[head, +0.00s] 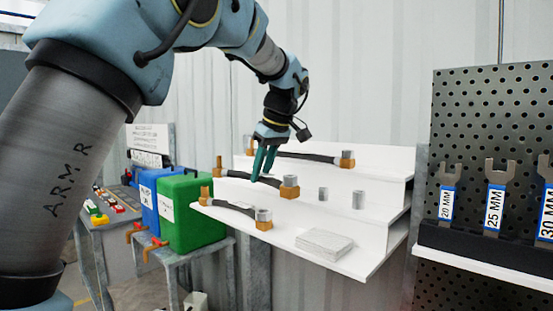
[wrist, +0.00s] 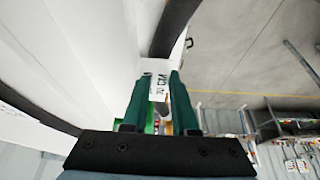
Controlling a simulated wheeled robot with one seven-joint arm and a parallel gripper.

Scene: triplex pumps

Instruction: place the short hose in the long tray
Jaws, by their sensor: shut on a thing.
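Three black hoses with brass-coloured end fittings lie on a white stepped stand in the head view. The lowest hose (head: 233,207) looks shortest, the middle hose (head: 240,177) is a little longer, and the top hose (head: 307,157) is longest. My gripper (head: 261,175) points down at the middle hose, its green fingers around it near its midpoint. The hose still appears to be at step level. In the wrist view the fingers (wrist: 158,85) have a white label with dark lettering (wrist: 157,88) between them; what it is on is unclear. I cannot pick out a long tray.
Grey metal cylinders (head: 358,199) and a flat pale stack (head: 324,242) sit on the stand. Green (head: 193,215) and blue (head: 150,190) cans stand to its left. A pegboard (head: 490,110) with labelled wrenches (head: 494,200) is at the right.

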